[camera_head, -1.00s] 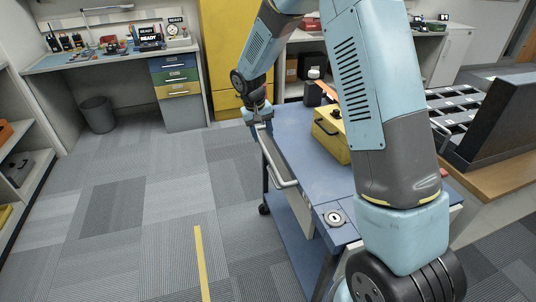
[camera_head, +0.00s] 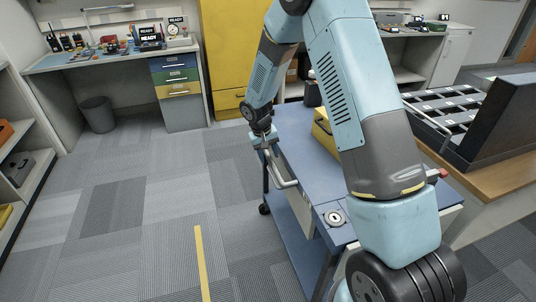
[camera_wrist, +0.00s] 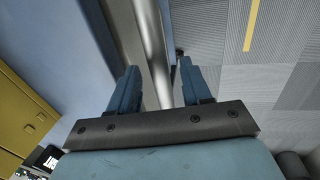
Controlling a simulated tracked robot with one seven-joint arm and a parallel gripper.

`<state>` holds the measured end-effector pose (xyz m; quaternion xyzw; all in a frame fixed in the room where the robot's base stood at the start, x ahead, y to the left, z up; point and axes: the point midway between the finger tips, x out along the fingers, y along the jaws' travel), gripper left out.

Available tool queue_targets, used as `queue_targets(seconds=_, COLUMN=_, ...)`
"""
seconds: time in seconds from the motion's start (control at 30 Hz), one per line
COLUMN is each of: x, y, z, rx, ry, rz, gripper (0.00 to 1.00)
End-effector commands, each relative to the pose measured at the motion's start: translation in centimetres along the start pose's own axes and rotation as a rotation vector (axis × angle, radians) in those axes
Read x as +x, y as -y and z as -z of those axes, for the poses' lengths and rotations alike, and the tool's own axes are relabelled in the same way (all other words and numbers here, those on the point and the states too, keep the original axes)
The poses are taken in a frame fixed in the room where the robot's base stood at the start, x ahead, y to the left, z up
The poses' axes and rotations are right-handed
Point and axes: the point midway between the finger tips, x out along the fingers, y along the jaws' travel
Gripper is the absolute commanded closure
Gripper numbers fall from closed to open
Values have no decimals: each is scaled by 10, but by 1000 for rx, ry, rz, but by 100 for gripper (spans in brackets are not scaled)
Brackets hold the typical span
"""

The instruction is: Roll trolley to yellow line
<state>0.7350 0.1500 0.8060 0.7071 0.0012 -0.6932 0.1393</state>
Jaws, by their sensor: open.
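The trolley (camera_head: 308,164) has a blue top and stands right of centre in the head view, partly hidden behind my arm. Its pale handle bar (camera_head: 284,172) runs along its left side. The yellow line (camera_head: 202,262) lies on the carpet to the left of the trolley, with clear floor between them; it also shows in the wrist view (camera_wrist: 251,25). My gripper (camera_head: 268,147) is at the handle's far end. In the wrist view my gripper's open fingers (camera_wrist: 158,88) stand on either side of the silvery handle bar (camera_wrist: 152,50), with gaps visible.
A yellow case (camera_head: 324,132) sits on the trolley top. A wooden counter with a dark sorting rack (camera_head: 497,121) stands close on the right. Shelves (camera_head: 32,185) line the left wall, and a bin (camera_head: 97,114) stands by the workbench. Carpet left of the trolley is free.

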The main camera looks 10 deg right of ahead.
Motion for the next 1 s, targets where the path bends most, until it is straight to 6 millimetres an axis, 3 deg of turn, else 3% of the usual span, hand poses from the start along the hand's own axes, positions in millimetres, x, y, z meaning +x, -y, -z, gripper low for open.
queue_targets(seconds=0.07, x=0, y=0, z=0, rx=0, ry=0, rz=0, gripper=53)
queue_targets(seconds=0.53, x=0, y=0, z=0, rx=0, ry=0, rz=0, gripper=98)
queue_targets(seconds=1.0, x=-1, y=1, z=0, rx=0, ry=0, rz=1, gripper=100)
